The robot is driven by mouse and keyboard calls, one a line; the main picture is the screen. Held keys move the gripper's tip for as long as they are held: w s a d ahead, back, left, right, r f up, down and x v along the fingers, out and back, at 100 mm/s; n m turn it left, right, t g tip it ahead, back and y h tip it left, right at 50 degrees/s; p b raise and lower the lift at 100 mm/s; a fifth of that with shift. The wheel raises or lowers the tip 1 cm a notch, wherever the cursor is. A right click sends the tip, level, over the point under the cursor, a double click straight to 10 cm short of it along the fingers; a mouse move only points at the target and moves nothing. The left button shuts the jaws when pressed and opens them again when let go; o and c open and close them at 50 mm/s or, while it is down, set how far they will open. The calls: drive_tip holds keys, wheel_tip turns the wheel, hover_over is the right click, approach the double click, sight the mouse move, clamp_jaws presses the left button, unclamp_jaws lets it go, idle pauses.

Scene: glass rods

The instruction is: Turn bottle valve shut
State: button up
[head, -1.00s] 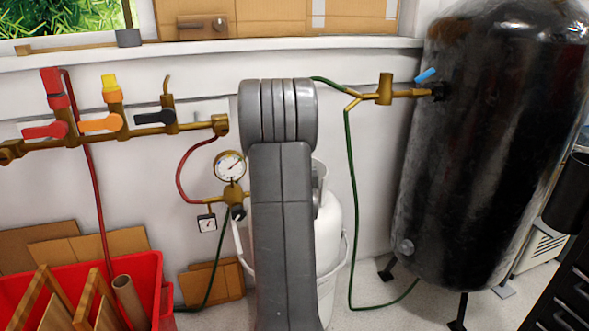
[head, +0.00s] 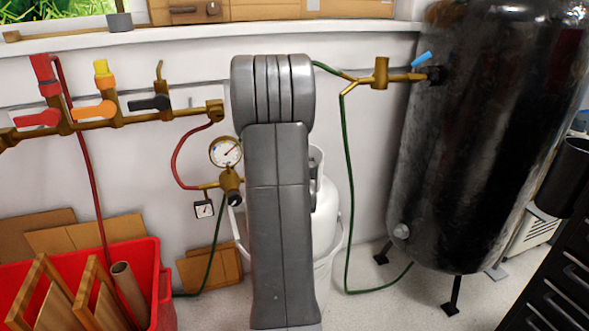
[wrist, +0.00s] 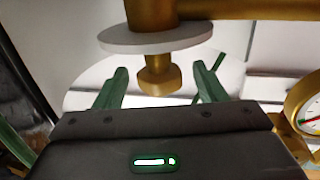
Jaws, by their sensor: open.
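In the head view the white gas bottle (head: 327,222) stands behind my grey arm, which covers its middle and the valve on its top. In the wrist view a brass fitting (wrist: 155,12) carries a flat pale grey disc (wrist: 120,42) with a brass nut (wrist: 160,80) beyond it; this looks like the bottle valve, but I cannot be sure. My gripper (wrist: 161,70) is open, with its green fingers on either side of the nut and apart from it. The gripper is hidden in the head view.
A brass regulator (head: 230,183) with a round gauge (head: 226,152) is left of the bottle; the gauge also shows at the wrist view's right edge. A brass manifold (head: 130,120) with several levers is on the wall. A black tank (head: 470,150) stands right, a red crate (head: 160,275) front left.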

drive_tip(key=s+d, duration=0.1)
drive_tip(key=s, duration=0.9)
drive_tip(key=shift+s+p, duration=0.3)
drive_tip(key=shift+p, duration=0.05)
drive_tip(key=shift+w, duration=0.1)
drive_tip(key=w, duration=0.4)
drive_tip(key=w+a, duration=0.1)
drive_tip(key=w, duration=0.3)
drive_tip(key=w+b, duration=0.1)
drive_tip(key=w, duration=0.3)
drive_tip(key=shift+w+a, duration=0.15)
drive_tip(key=shift+w, duration=0.7)
drive_tip(key=shift+s, duration=0.1)
